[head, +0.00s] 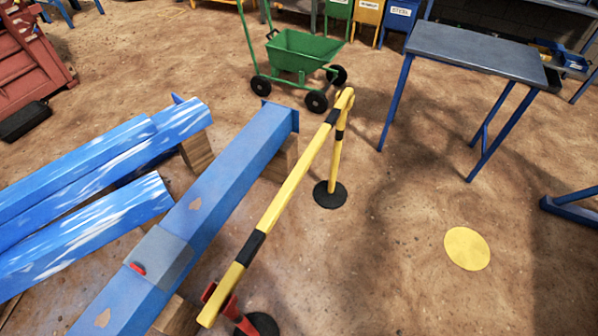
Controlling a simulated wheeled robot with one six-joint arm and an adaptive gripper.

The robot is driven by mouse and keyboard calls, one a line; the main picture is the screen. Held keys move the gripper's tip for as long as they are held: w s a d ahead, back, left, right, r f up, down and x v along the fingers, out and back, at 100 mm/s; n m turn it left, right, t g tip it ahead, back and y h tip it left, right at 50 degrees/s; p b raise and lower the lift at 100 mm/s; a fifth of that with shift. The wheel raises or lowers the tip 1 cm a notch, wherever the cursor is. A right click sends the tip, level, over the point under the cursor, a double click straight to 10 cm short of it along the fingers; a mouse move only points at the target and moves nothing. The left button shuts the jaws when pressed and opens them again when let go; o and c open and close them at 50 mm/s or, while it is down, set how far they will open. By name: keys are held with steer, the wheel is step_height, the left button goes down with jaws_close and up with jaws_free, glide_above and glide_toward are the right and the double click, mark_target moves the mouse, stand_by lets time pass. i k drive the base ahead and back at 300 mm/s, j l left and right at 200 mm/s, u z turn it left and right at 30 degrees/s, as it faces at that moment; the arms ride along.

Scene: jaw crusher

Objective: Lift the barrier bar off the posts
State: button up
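The barrier bar (283,195) is a long yellow bar with black bands, running from the upper middle to the lower middle in the head view. Its far end meets the top of an upright yellow post (336,160) with a black band and a round black base (330,195). Its near end lies over a red piece (225,299), beside a second round black base (262,323). The near post is mostly hidden, and I cannot tell how the bar sits there. My gripper is not in view.
Long blue beams (215,185) lie left of the bar; one carries a grey band with a red part. A green cart (303,50) stands behind the far post. A blue-legged table (475,50) stands upper right. Open dirt floor with a yellow disc (466,248) lies right.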

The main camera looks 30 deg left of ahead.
mark_target(217, 301)
steer(key=j+u, duration=0.75)
steer(key=j, duration=0.2)
steer(key=i+j+u, duration=0.15)
steer(key=j+u, duration=0.25)
